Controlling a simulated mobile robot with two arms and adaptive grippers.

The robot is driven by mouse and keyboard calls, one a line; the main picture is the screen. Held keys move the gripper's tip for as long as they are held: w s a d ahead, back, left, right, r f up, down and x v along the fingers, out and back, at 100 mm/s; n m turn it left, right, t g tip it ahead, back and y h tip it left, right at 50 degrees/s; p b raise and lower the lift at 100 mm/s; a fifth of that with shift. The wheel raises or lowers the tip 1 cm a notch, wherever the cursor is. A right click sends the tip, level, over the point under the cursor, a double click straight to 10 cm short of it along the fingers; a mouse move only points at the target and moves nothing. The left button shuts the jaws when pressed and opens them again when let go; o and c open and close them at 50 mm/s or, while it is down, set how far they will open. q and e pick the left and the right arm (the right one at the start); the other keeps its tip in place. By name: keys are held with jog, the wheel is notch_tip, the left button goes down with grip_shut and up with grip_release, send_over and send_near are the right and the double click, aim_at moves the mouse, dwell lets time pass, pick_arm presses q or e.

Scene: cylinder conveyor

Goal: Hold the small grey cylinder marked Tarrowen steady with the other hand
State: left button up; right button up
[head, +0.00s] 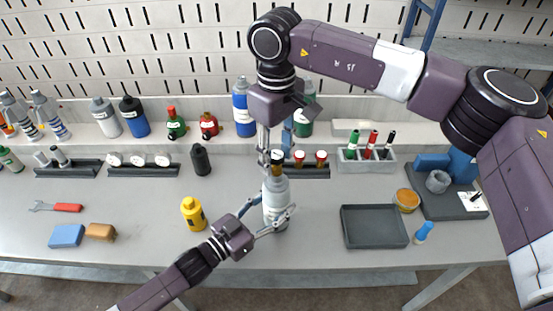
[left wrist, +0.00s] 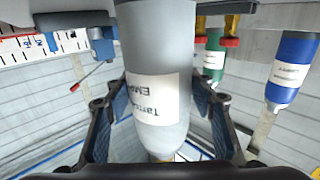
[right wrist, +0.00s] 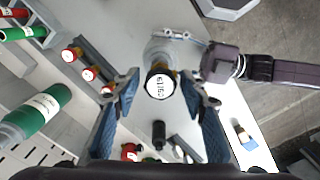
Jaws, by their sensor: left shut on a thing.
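The small grey cylinder (head: 276,199) stands upright near the middle of the bench. Its white label, upside down in the left wrist view (left wrist: 153,98), partly reads "Tarr" and "EMP". My left gripper (head: 270,222) is shut around its lower body from the front left. The cylinder's dark top with a brass-coloured collar (head: 277,163) points up. My right gripper (head: 275,146) hangs above it, pointing down. In the right wrist view its fingers (right wrist: 160,88) are spread, with the round white-labelled top (right wrist: 159,87) between them and gaps on both sides.
A black cylinder (head: 201,160) and a yellow one (head: 194,214) stand to the left. A rack with red-capped parts (head: 310,171) lies close behind. An empty dark tray (head: 374,227) is on the right. Larger blue (head: 243,108) and green bottles stand at the back.

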jog(key=shift+r, duration=0.2)
jog(key=m, duration=0.4)
jog(key=shift+m, duration=1)
jog(key=m, duration=0.2)
jog(key=shift+m, duration=0.3)
jog(key=m, duration=0.3)
jog(key=shift+m, duration=0.4)
jog(key=shift+m, duration=0.4)
jog(key=m, duration=0.4)
jog(key=shift+m, duration=0.4)
